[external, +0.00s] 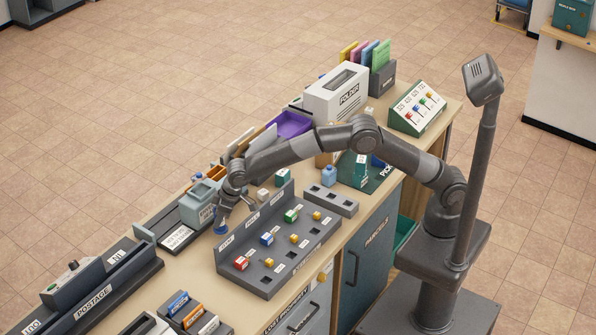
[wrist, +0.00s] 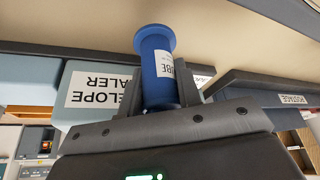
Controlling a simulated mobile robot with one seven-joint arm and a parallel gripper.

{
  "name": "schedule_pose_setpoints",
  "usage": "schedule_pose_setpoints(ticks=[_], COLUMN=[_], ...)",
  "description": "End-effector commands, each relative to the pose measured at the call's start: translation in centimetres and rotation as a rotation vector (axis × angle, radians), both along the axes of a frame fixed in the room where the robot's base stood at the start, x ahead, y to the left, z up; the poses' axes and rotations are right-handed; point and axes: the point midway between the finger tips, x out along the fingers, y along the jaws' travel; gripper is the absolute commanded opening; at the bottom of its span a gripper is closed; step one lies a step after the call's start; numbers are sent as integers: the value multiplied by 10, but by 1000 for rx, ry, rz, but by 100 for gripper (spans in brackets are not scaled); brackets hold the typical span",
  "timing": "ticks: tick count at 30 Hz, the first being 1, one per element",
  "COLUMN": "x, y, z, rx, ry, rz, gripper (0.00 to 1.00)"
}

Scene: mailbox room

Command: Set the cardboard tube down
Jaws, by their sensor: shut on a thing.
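The cardboard tube (wrist: 156,62) is a blue cylinder with a wider flared end and a white label. In the wrist view it stands out from between the fingers of my gripper (wrist: 160,92), which are shut on its sides. In the external view my gripper (external: 234,207) points down over the counter. The blue end of the tube (external: 221,230) shows below it, close to the counter top. I cannot tell whether that end touches the counter. The upper part of the tube is hidden by the fingers.
The envelope sealer (external: 196,206) stands just left of the tube; its label (wrist: 95,90) shows upside down in the wrist view. A dark sorting rack (external: 268,283) with small coloured blocks is to the right. Bare counter (external: 185,265) lies in front, before the postage unit (external: 105,285).

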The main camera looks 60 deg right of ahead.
Motion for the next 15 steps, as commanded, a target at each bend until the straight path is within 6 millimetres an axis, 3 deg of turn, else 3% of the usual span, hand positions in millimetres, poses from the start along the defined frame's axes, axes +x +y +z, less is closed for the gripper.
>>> schedule_pose_setpoints(ticks=[4, 10, 15], x=[0, 0, 0], y=[2, 2, 2], z=[-8, -37, -40], rx=[1, 0, 1], ry=[-1, 1, -1], rz=[-1, -1, -1], gripper=[9, 9, 9])
